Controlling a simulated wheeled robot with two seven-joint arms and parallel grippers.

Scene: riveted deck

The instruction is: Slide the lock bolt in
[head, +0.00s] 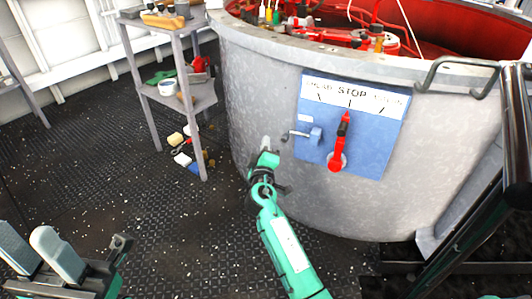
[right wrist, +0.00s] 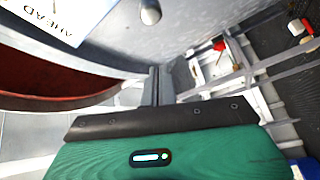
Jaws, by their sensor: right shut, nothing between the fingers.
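The lock bolt (head: 298,134) is a small grey metal rod with a bent end. It sticks out to the left of a blue block on the blue STOP panel (head: 312,153). My right gripper (head: 266,143) is shut and empty, left of the bolt and apart from it. In the right wrist view its fingers (right wrist: 155,86) are together, and a rounded grey end (right wrist: 150,12), perhaps the bolt's, shows at the top. The panel's lettered plate (right wrist: 50,20) is at the upper left there. My left gripper (head: 31,252) is open and empty at the lower left.
The red lever (head: 340,145) stands upright on the panel, right of the bolt. The panel is on a round grey drum (head: 250,95) with red parts inside. A grey shelf (head: 175,93) stands at the left, with small items on the floor. A black rail is at the right.

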